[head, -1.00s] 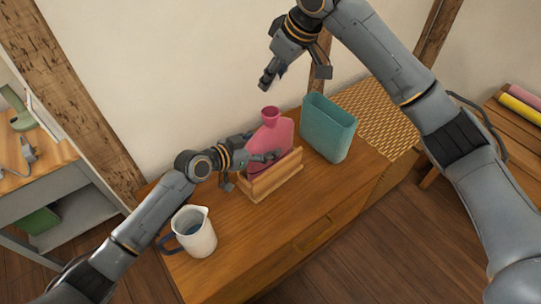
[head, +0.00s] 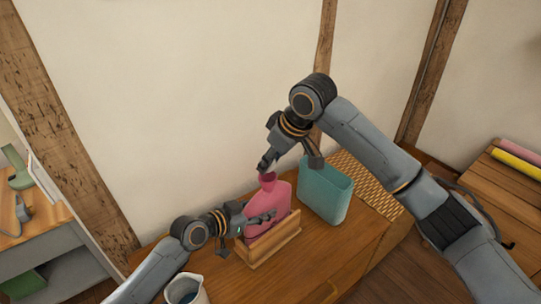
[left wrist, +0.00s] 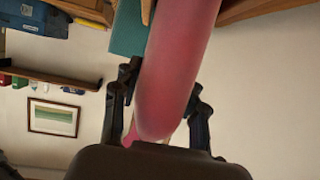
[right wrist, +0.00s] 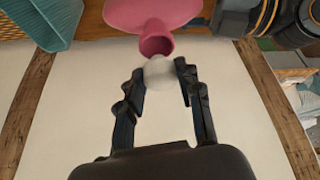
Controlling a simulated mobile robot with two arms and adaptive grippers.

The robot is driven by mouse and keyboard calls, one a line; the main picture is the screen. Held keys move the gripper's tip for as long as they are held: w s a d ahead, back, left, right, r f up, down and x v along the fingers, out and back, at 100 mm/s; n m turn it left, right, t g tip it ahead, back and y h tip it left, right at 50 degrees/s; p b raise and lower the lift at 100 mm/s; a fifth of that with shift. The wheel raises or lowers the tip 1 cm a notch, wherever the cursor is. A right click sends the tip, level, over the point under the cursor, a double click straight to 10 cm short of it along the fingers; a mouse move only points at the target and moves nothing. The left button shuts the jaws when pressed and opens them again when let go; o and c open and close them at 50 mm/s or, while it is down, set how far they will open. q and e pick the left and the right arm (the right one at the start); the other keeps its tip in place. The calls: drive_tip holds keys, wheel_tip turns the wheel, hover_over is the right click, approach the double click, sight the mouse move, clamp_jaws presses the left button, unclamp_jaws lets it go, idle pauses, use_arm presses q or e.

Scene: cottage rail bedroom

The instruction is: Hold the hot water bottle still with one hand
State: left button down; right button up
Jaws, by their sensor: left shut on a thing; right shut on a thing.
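The pink hot water bottle (head: 281,197) stands upright in a small wooden stand (head: 268,245) on the cabinet top. My left gripper (head: 262,218) is shut on the side of its body; in the left wrist view the pink body (left wrist: 178,65) lies between the two fingers. My right gripper (head: 266,164) is just above the bottle's neck. In the right wrist view, it is shut on a small whitish rounded piece (right wrist: 160,70), which is right at the bottle's open mouth (right wrist: 156,44). I cannot tell whether the piece touches the mouth.
A white jug (head: 187,290) is at the lower left, partly cut off. The wall is close behind.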

idle(0.4)
drive_tip(key=shift+f, duration=0.85)
drive_tip(key=shift+f, duration=0.6)
